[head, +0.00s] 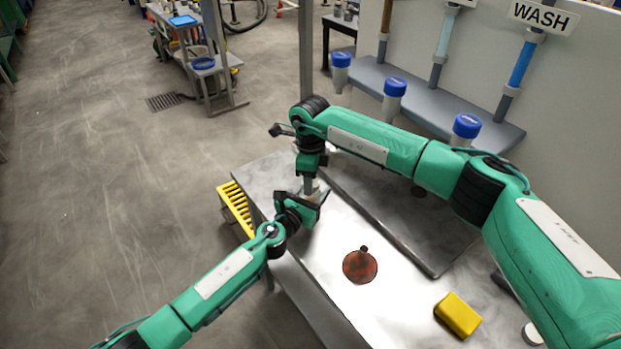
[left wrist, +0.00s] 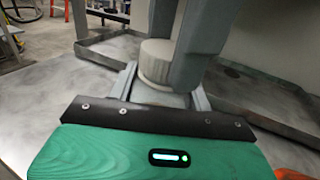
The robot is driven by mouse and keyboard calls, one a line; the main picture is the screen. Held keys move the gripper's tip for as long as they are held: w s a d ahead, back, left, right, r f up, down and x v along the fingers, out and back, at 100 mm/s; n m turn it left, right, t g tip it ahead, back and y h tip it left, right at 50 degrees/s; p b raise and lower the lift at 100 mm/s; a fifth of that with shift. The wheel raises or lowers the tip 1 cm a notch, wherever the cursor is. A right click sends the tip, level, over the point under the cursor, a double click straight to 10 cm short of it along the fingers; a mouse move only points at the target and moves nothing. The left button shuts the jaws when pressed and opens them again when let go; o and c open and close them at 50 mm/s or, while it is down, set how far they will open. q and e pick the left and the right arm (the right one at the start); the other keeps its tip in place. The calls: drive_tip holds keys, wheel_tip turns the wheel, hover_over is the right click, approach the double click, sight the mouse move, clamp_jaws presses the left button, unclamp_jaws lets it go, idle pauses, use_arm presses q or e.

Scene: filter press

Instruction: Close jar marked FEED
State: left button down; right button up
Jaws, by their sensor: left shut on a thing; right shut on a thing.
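A small jar (left wrist: 163,96) with a pale ribbed lid (left wrist: 158,62) stands upright at the far left end of the metal bench; no label on it is readable. My left gripper (head: 312,200) is shut on the jar's body from the side, low down. My right gripper (head: 310,184) reaches down from above and is shut on the lid, its grey fingers on either side of it in the left wrist view. The lid sits on top of the jar; I cannot tell how tightly. In the head view both grippers mostly hide the jar.
A reddish-brown round piece (head: 360,266) and a yellow block (head: 458,314) lie on the bench (head: 320,262). A raised-edged tray (head: 425,235) is behind. Several blue-capped containers (head: 394,88) stand by the shelf under a WASH sign (head: 542,16). A yellow rack (head: 236,208) is at the bench's left edge.

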drive_tip(key=m, duration=2.5)
drive_tip(key=shift+f, duration=0.1)
drive_tip(key=o, duration=1.1)
